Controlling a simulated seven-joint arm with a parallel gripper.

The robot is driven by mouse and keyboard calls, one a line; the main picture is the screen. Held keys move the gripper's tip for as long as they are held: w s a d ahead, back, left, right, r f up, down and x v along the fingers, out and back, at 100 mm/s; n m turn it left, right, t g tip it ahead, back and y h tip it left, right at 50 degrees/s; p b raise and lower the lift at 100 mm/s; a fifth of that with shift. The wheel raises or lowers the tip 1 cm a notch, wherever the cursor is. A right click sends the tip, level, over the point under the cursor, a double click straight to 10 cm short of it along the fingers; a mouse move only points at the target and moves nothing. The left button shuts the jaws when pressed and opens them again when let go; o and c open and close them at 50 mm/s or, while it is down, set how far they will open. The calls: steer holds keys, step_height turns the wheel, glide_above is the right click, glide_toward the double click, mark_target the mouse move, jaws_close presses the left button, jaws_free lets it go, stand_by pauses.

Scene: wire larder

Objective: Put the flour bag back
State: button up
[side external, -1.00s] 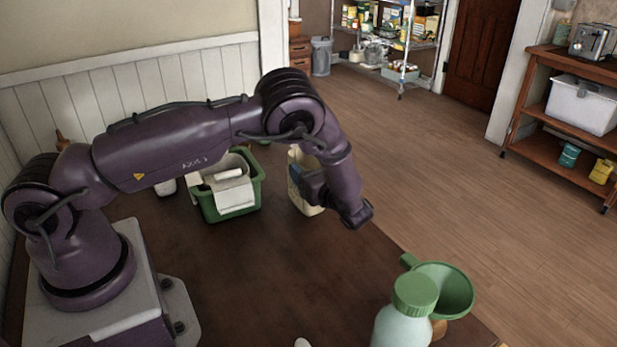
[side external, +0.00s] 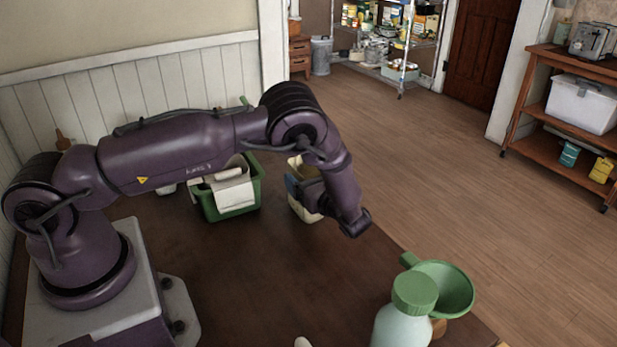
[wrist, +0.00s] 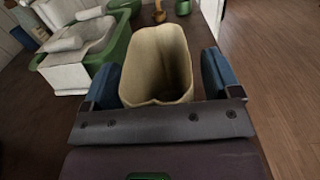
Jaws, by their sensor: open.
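A cream, open-topped bag (side external: 303,212), by its look the flour bag, stands on the brown table beyond my arm. In the wrist view the bag (wrist: 158,50) is upright, and I look down into its mouth. My gripper (wrist: 160,78) is open, with one blue finger on each side of the bag. Narrow gaps seem to show between fingers and bag, but I cannot tell if either touches. In the side view my gripper (side external: 302,188) covers much of the bag.
A green bin (side external: 240,212) with white items stands left of the bag. A green funnel (side external: 445,290) and a pale bottle with a green cap (side external: 405,325) stand at the front right. A stocked wire rack (side external: 407,60) stands across the floor. The table's middle is clear.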

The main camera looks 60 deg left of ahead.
steer(key=d, duration=0.6)
steer(key=s+d+r+n+g+h, duration=0.1)
steer(key=s+r+n+h, duration=0.35)
steer(key=r, duration=0.35)
steer(key=s+r+n+g+h, duration=0.1)
steer(key=s+r+n+h, duration=0.4)
steer(key=r, duration=0.4)
steer(key=s+d+r+n+t+h, duration=0.3)
steer(key=s+r+n+h, duration=0.1)
steer(key=s, duration=0.3)
steer(key=s+d+r+n+t+h, duration=0.3)
steer(key=s+r+n+t+h, duration=0.1)
steer(key=s, duration=0.3)
steer(key=shift+r+t, duration=0.3)
steer(key=shift+r, duration=0.45)
steer(key=shift+n+h, duration=0.25)
